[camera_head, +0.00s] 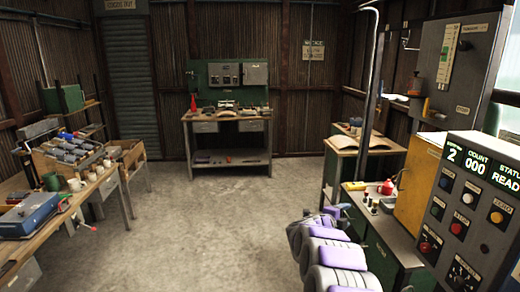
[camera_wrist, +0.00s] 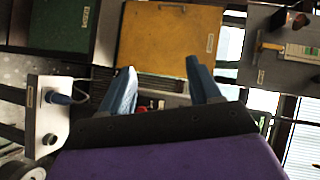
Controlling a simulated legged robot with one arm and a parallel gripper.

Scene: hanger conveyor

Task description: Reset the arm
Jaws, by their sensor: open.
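My gripper (camera_wrist: 161,65) shows in the wrist view with its two blue fingers spread apart. Nothing is seen between the fingertips; a yellow panel (camera_wrist: 170,35) lies behind them. My purple and grey arm (camera_head: 340,256) shows in the head view, low and right of centre, folded close to my body. The gripper end is small and partly hidden there, near the front of the green bench on the right.
A control box (camera_head: 470,215) with buttons and a display stands at the right, near my arm. A green bench (camera_head: 385,232) with small items is beside the arm. A cluttered wooden table (camera_head: 75,205) is at the left, a workbench (camera_head: 228,120) at the back. The middle floor is clear.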

